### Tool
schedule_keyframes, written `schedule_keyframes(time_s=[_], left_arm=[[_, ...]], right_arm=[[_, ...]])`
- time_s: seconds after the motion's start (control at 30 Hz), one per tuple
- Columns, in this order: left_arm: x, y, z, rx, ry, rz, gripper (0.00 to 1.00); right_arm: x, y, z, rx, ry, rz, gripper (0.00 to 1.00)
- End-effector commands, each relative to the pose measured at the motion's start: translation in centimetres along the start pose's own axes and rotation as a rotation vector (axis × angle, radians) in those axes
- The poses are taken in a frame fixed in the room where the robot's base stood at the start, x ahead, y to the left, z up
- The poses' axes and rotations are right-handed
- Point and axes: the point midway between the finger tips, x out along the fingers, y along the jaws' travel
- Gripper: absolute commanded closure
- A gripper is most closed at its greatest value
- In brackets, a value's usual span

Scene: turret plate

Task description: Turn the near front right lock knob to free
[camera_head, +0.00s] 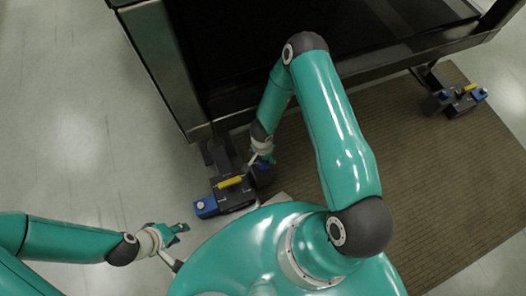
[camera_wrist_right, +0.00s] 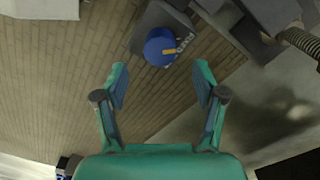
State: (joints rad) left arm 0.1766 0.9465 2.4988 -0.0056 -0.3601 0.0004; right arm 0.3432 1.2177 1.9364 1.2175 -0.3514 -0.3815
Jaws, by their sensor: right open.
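The near lock unit (camera_head: 228,180) is a dark block at the near corner of the black plate frame, with a yellow bar on it. A blue knob (camera_head: 263,174) on its right side is partly hidden by my right gripper (camera_head: 264,157).
Another blue knob (camera_head: 206,207) is on the unit's left end. A second lock unit (camera_head: 457,98) stands at the far right. The black plate (camera_head: 300,35) fills the top. A brown ribbed mat (camera_head: 430,170) lies at right; the pale floor (camera_head: 70,130) at left is clear.

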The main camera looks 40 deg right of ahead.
Motion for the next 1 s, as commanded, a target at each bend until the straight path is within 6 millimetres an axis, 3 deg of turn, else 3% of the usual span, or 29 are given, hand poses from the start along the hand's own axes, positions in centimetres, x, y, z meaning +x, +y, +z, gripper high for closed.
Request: schedule_keyframes(time_s=[0.03,0.1,0.3,0.73,0.77,1.0], left_arm=[[0.9,-0.3,0.0,0.0,0.0,0.0,0.6],[1.3,-0.5,0.0,0.0,0.0,0.0,0.6],[2.2,-0.8,0.0,0.0,0.0,0.0,0.6],[2.4,-0.8,0.0,0.0,0.0,0.0,0.6],[2.4,-0.8,0.0,0.0,0.0,0.0,0.6],[2.4,-0.8,0.0,0.0,0.0,0.0,0.6]], right_arm=[[1.6,0.1,0.1,0.002,-0.001,0.002,0.3],[2.9,0.1,0.0,0.001,-0.001,0.002,0.3],[5.3,0.0,0.0,0.001,0.0,0.0,0.3],[6.1,0.1,0.0,0.002,0.0,0.0,0.3],[6.1,0.1,0.0,0.002,0.0,0.0,0.32],[6.1,0.1,0.0,0.002,0.0,0.0,0.72]])
